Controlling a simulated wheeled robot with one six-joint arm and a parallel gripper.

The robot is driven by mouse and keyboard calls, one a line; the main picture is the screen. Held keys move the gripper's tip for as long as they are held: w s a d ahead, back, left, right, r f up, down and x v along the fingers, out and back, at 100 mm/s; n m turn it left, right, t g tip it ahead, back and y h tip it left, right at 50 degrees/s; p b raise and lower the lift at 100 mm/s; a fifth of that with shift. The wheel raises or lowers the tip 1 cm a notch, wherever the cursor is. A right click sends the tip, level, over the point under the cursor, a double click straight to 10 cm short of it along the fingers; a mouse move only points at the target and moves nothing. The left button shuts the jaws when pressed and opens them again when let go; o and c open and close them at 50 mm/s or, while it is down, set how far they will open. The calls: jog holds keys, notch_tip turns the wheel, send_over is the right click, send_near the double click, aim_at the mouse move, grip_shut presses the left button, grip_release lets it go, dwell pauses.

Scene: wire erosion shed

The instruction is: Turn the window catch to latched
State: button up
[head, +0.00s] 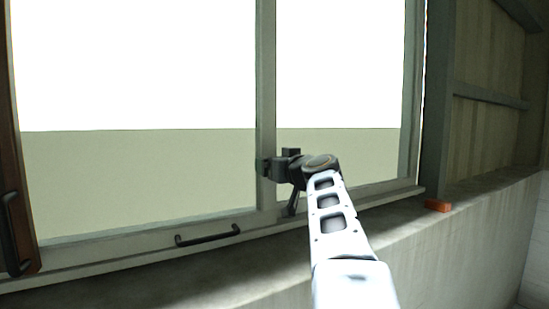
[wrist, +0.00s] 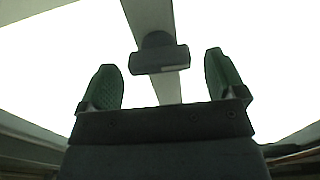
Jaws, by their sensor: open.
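The window catch (wrist: 160,54) is a dark piece with a wide crossbar on the pale upright bar of the window. In the wrist view it lies between and just beyond the tips of my gripper (wrist: 164,75), whose two green-padded fingers are spread apart with nothing between them. The crossbar lies roughly level across the upright bar. In the head view my gripper (head: 278,166) is at the middle upright (head: 265,100) and mostly hides the catch. Whether a finger touches the catch cannot be told.
A black pull handle (head: 208,236) is on the window's lower rail, left of my arm. A brown wooden frame (head: 22,150) with a dark handle stands at the left edge.

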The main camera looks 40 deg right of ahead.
jog(key=shift+w+d, duration=0.1)
jog(key=shift+w, duration=0.55)
jog(key=c, duration=0.9)
